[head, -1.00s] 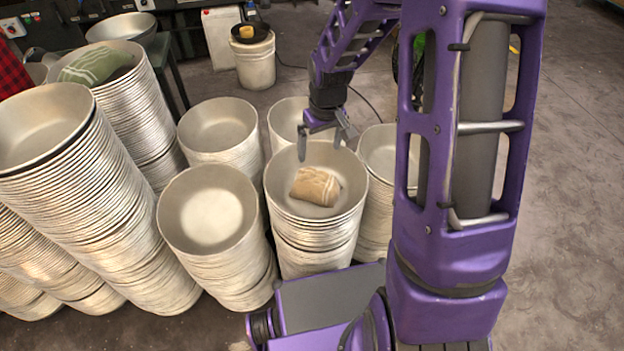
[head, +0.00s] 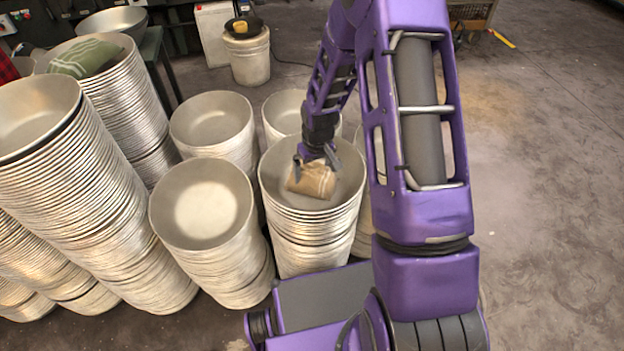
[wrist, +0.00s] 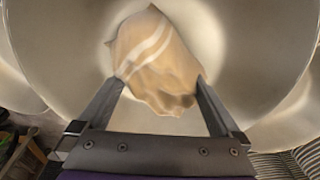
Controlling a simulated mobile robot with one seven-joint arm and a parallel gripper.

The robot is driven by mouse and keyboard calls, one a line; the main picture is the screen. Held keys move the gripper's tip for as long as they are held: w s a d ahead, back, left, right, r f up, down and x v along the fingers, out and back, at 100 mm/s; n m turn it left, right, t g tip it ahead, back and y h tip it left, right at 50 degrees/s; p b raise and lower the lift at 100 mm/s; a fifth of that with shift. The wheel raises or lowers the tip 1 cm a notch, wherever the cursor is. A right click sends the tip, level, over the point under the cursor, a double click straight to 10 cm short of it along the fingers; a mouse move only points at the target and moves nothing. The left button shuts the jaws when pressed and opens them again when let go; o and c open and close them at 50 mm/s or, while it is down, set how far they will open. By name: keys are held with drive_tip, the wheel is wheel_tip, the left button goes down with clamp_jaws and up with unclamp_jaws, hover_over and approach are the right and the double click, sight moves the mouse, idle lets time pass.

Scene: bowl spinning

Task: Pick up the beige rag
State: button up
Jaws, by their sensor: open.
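The beige rag (head: 312,181) with pale stripes lies crumpled in the top metal bowl (head: 347,192) of a stack in front of my arm. My gripper (head: 316,167) is down inside that bowl, at the rag's far upper side. In the wrist view the rag (wrist: 158,62) lies ahead of and partly between the two open fingers of my gripper (wrist: 160,84). The fingertips are at its left and right edges; whether they touch it I cannot tell. The gripper hides part of the rag in the head view.
More bowl stacks stand close by: one left (head: 201,205), one behind left (head: 211,122), one behind (head: 284,110). Tall stacks fill the left, one holding a green striped rag (head: 86,57). A bucket (head: 248,58) stands at the back. The floor at right is clear.

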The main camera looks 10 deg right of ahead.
sight(313, 168)
drive_tip(key=shift+f, duration=0.35)
drive_tip(key=shift+c, duration=0.3)
drive_tip(key=c, duration=1.1)
wheel_tip(313, 168, up, 10)
drive_tip(key=shift+r+p, duration=0.1)
drive_tip(key=shift+p, duration=0.75)
